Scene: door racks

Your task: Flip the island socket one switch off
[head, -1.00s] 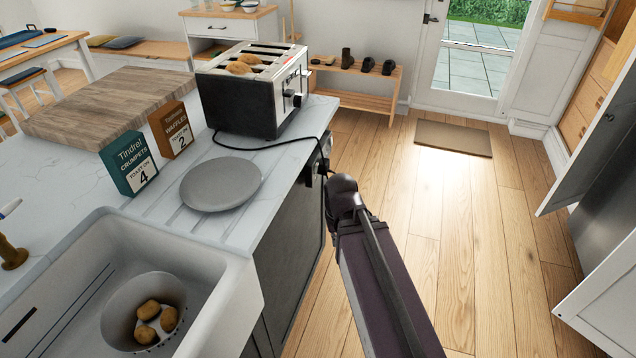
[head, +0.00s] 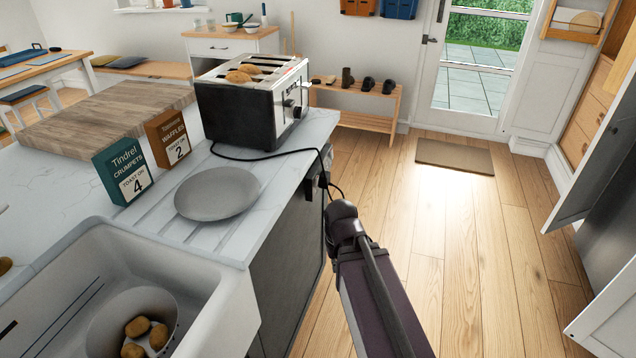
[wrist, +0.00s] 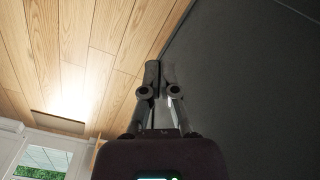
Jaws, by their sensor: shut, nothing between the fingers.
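The island socket (head: 325,170) shows as a small dark fitting at the top of the island's side, just past the counter edge in the head view. The toaster's black cord runs down to it. Its switches are too small and too covered to tell apart or read. My arm reaches from the lower right up to just below the socket, and my gripper's fingers are not clear there. In the wrist view my gripper (wrist: 158,72) is shut and empty in front of a dark panel (wrist: 240,90). The socket does not show in that view.
A toaster (head: 254,104) with bread stands on the island's corner. A grey plate (head: 216,194), two food boxes (head: 125,170) and a sink (head: 215,300) are nearer. Open wooden floor (head: 450,220) lies to the right. Open cabinet doors (head: 590,150) stand at the far right.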

